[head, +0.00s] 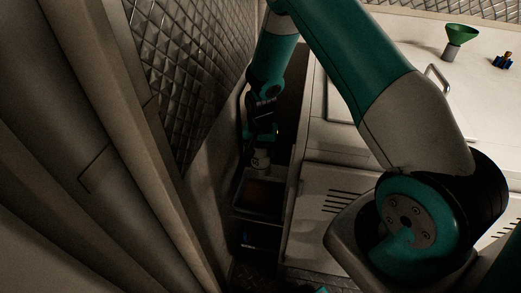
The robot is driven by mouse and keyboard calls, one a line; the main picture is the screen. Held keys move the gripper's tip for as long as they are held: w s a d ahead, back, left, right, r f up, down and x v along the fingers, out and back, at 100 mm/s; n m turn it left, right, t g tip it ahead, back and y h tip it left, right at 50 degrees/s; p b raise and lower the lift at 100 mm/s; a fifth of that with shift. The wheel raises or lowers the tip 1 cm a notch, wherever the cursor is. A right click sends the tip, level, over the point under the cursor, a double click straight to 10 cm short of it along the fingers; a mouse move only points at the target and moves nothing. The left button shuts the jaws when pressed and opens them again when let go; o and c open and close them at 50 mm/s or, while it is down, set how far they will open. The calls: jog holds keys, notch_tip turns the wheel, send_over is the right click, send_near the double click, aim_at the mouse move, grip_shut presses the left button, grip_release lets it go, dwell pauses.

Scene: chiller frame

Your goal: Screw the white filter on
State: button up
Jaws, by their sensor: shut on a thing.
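My gripper (259,143) is low in the narrow gap between the padded wall and the white cabinet, pointing down. It is shut on the white filter (261,160), a small pale cylinder whose lower part shows just under the jaws. The fitting for the filter cannot be made out. I cannot tell whether the filter touches anything below it. The fingertips are dark and small in the picture.
The box (259,213) sits in the dark gap. The quilted metal wall (190,75) is close on the left. The white cabinet (318,215) with vent slots bounds the right.

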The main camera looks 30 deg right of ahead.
jog(key=m, duration=1)
jog(key=shift+m, duration=0.3)
jog(key=o, duration=1)
jog(key=shift+c, duration=0.2)
jog(key=n, duration=1)
jog(key=shift+n, duration=0.3)
jog(key=n, duration=0.4)
